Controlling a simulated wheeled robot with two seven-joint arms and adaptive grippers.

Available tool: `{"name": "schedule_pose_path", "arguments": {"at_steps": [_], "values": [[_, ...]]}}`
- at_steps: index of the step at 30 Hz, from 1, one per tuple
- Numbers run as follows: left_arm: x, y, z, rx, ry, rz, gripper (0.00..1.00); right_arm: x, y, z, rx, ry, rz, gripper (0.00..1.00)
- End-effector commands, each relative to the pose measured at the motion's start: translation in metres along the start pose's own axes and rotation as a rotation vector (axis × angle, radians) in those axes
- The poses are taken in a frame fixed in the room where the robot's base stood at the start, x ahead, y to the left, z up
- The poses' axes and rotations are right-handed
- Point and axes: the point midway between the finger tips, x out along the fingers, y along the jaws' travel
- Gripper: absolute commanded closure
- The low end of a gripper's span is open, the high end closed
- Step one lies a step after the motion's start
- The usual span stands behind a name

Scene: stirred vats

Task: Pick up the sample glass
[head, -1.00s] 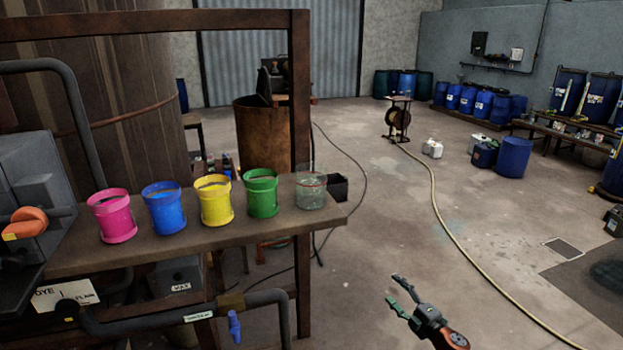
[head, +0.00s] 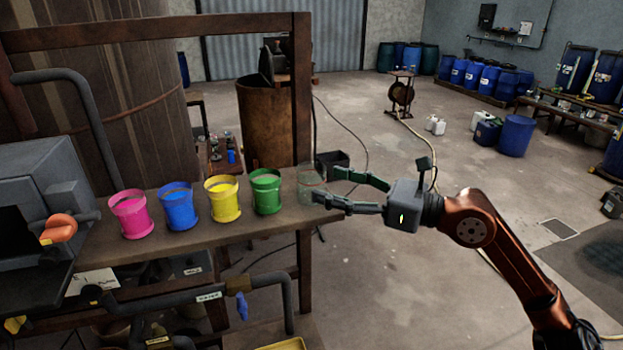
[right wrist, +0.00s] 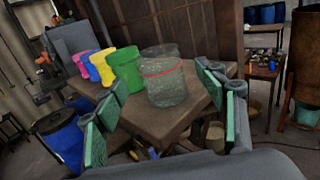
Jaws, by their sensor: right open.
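The sample glass (head: 311,187) is a clear jar with a red line near its top. It stands upright at the right end of the wooden bench (head: 230,232). In the right wrist view the glass (right wrist: 165,85) stands ahead, between the two green-padded fingers. My right gripper (head: 335,190) is open, with its fingertips at the right side of the glass; I cannot tell whether they touch it. In the right wrist view the open fingers (right wrist: 160,110) are wide apart with the glass between them. My left gripper is not in view.
A green cup (head: 266,193), yellow cup (head: 222,199), blue cup (head: 178,207) and pink cup (head: 131,215) stand in a row left of the glass. A wooden post (head: 302,90) rises behind the bench end. Open floor lies to the right.

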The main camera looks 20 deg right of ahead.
Motion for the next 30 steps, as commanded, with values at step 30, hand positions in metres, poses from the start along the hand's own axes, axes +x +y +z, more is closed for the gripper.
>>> {"name": "schedule_pose_path", "arguments": {"at_steps": [30], "values": [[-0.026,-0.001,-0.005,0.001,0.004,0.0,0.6,0.054,-0.002,-0.004,0.004,-0.002,0.001,0.58]]}}
